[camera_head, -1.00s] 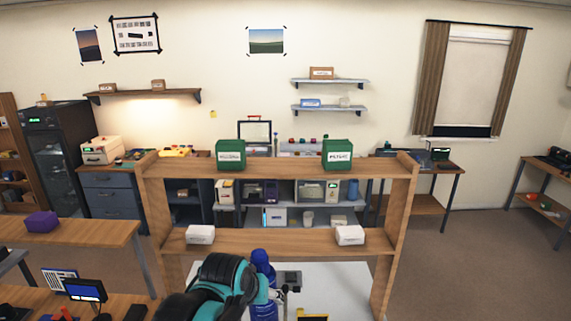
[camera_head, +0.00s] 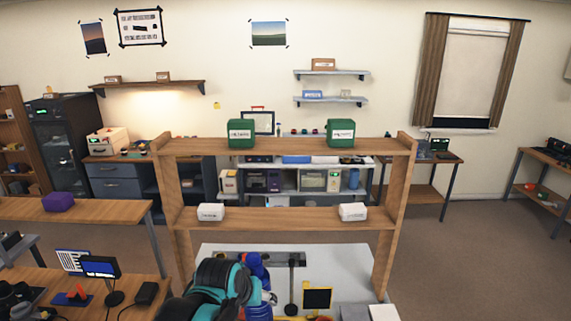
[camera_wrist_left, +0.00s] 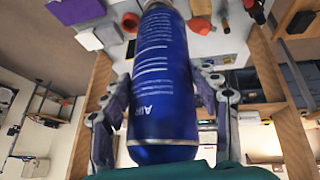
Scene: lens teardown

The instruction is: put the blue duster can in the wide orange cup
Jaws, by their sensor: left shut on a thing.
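The blue duster can (camera_wrist_left: 162,85) fills the middle of the left wrist view, with white print on its side. My left gripper (camera_wrist_left: 162,112) has a finger on each side of the can and is shut on it. In the head view the can (camera_head: 257,272) shows partly behind my teal left arm, above the white bench top. An orange-red item (camera_wrist_left: 200,26) lies on the bench in the wrist view; I cannot tell whether it is the wide orange cup. My right gripper is not in view.
A wooden shelf frame (camera_head: 284,220) stands over the bench, with green boxes (camera_head: 241,133) on top and white boxes (camera_head: 211,211) on its lower board. A small yellow-framed screen (camera_head: 317,299) stands near the can. The bench top (camera_head: 345,262) has bare room at right.

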